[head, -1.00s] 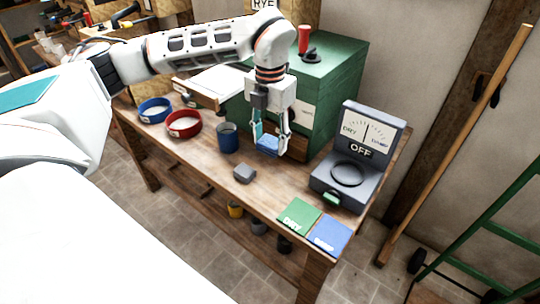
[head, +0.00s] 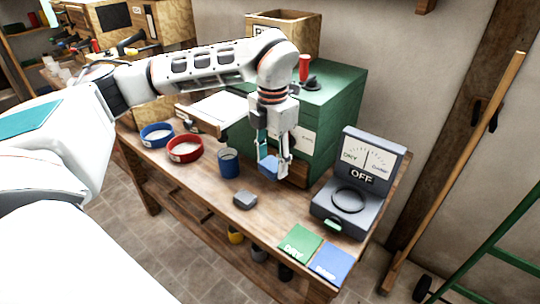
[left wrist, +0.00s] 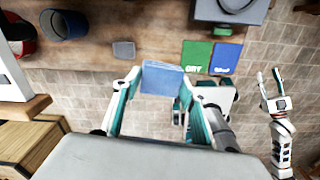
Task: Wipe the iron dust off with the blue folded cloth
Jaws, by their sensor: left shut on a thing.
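My left gripper (head: 271,166) is shut on the blue folded cloth (head: 267,168). It holds the cloth over the bench (head: 208,194), close in front of the green cabinet; whether the cloth touches the wood I cannot tell. In the left wrist view the cloth (left wrist: 162,78) sits between the fingertips. My right gripper (left wrist: 269,76) shows at the right of the left wrist view, its fingers apart and empty, away from the bench. I cannot make out any iron dust; the arm and cloth hide part of the bench.
A blue cup (head: 228,163), a grey block (head: 245,199) and red (head: 185,149) and blue (head: 156,134) round containers stand left of the cloth. A dry/damp meter (head: 344,208) reading OFF stands right. Green (head: 299,243) and blue (head: 328,263) cards lie at the front.

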